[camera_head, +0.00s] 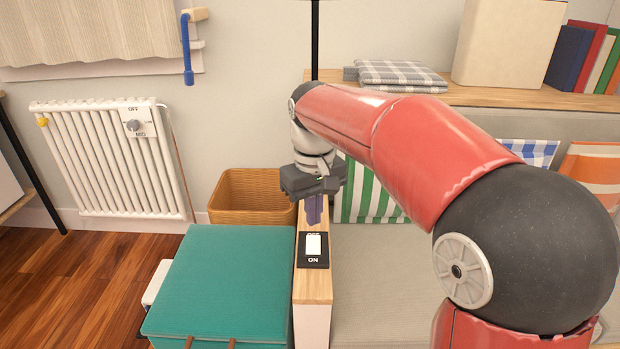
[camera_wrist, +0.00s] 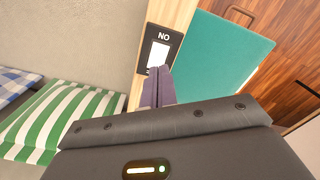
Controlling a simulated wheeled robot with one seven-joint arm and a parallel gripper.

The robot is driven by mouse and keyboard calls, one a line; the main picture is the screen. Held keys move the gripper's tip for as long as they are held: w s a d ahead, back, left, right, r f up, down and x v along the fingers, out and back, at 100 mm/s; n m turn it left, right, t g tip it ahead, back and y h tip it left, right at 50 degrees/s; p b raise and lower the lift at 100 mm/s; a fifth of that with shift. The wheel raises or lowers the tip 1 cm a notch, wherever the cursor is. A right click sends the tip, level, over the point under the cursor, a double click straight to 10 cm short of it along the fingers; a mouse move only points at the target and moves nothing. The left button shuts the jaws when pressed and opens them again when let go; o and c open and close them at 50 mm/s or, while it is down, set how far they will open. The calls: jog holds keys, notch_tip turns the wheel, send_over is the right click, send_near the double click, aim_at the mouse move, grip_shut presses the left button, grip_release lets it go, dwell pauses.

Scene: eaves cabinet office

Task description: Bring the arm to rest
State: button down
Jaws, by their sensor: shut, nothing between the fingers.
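My red arm (camera_head: 440,140) reaches from the lower right across the bench. My gripper (camera_head: 314,220) points down over a narrow wooden ledge (camera_head: 313,285). Its fingers are together and empty. The fingertips are beside the far end of a black switch plate (camera_head: 314,262) with a white rocker (camera_head: 314,244); I cannot tell whether they touch it. ON shows at the near end, and the far label is partly hidden. In the wrist view the shut fingers of my gripper (camera_wrist: 160,72) overlap the lower edge of the switch plate (camera_wrist: 174,39).
A teal box (camera_head: 225,280) stands left of the ledge, with a wicker basket (camera_head: 250,190) behind it. Striped cushions (camera_head: 365,192) and a wooden shelf (camera_head: 470,92) lie behind my arm. A white radiator (camera_head: 110,160) is on the left wall. Wooden floor (camera_head: 60,290) is clear at left.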

jog(key=s+d+f+m+t, duration=0.1)
jog(key=s+d+m+t, duration=0.1)
jog(key=s+d, duration=0.5)
jog(key=s+d+f+m+t, duration=0.2)
jog(key=s+d, duration=0.4)
jog(key=s, duration=0.7)
jog(key=shift+d+f+m+t, duration=0.2)
jog(key=shift+d+m+t, duration=0.15)
jog(key=shift+m+t, duration=0.45)
jog(key=shift+s, duration=0.1)
